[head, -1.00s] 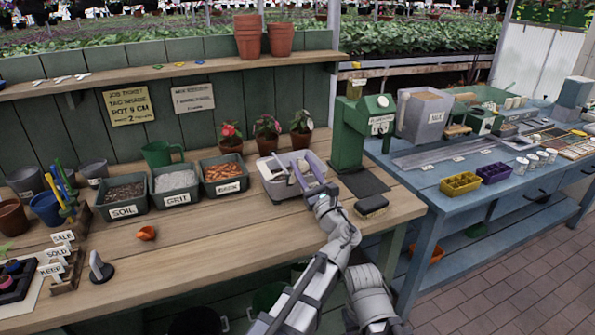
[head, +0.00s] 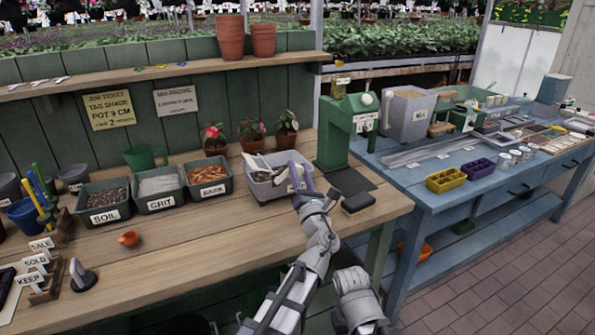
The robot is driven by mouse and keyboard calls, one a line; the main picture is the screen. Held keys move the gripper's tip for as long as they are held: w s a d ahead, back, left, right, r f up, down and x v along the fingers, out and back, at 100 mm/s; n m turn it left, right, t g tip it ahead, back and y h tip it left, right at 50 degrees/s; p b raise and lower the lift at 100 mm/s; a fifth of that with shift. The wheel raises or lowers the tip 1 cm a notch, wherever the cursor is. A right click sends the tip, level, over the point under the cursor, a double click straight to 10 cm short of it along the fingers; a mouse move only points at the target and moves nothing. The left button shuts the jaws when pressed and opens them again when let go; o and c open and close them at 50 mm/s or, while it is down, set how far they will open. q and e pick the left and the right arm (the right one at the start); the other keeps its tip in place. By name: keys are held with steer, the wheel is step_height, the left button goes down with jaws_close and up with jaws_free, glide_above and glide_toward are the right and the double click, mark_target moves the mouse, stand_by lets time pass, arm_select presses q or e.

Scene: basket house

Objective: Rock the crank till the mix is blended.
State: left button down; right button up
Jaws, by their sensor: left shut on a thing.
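A pale lilac-grey mixing tub (head: 262,190) stands on the wooden bench, right of the labelled bins. A pale bar, which looks like part of the crank, shows over its top. My left gripper (head: 299,179) is at the tub's right side, its purple-grey fingers shut on what looks like the crank's handle. The fingers and wrist hide the grip itself. The mix inside is too small and covered to judge. My right gripper is not in view.
Bins of soil (head: 103,213), grit (head: 161,203) and bark (head: 208,191) stand left of the tub. Potted flowers (head: 250,146) stand behind it. A green press (head: 338,130) and a dark brush (head: 358,203) are to the right. The bench front is mostly clear.

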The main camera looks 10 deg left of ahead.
arm_select(q)
steer(key=shift+f, duration=0.1)
stand_by(0.3)
steer(key=c, duration=0.5)
jaws_free()
steer(key=shift+s, duration=0.1)
